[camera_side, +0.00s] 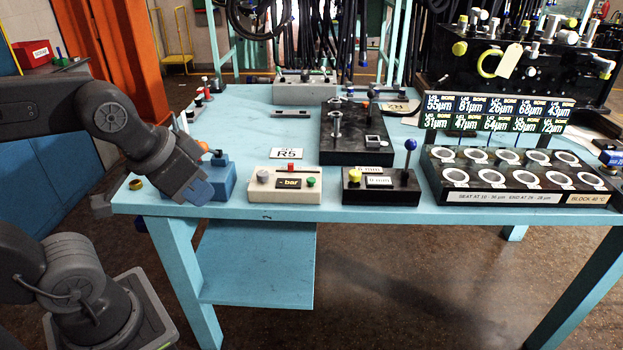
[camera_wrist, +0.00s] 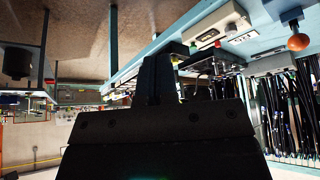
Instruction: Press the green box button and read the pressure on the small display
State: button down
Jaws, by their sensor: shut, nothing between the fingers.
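The cream box (camera_side: 284,198) stands near the table's front edge. It carries a green button (camera_side: 311,181) on its right, a red button, a grey knob and a small display (camera_side: 289,183) reading "- bar", with no number. In the wrist view the box (camera_wrist: 207,37) and its green button (camera_wrist: 231,29) show at the upper right, beyond my fingers. My gripper (camera_side: 200,194) is at the table's front left, in front of a blue box and left of the cream box, apart from it. My gripper (camera_wrist: 159,65) is shut and empty.
The blue box (camera_side: 224,179) with an orange knob stands close beside my gripper. Right of the cream box are a black box (camera_side: 381,190) with a blue-topped lever and a black block (camera_side: 520,178) with several rings. An R5 plate (camera_side: 288,154) lies behind the cream box.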

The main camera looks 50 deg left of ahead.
jog(key=w+d+r+n+h, duration=0.1)
jog(key=w+n+h, duration=0.1)
jog(key=w+n, duration=0.3)
jog(key=n+t+h, duration=0.2)
jog(key=n+h, duration=0.2)
jog(key=n, duration=1)
send_over(310, 180)
notch_tip(310, 180, down, 4)
jog(key=shift+d+f, duration=0.1)
jog(key=shift+f, duration=0.05)
jog(key=shift+f, duration=4.4)
jog(key=shift+f, duration=0.15)
jog(key=shift+f, duration=0.25)
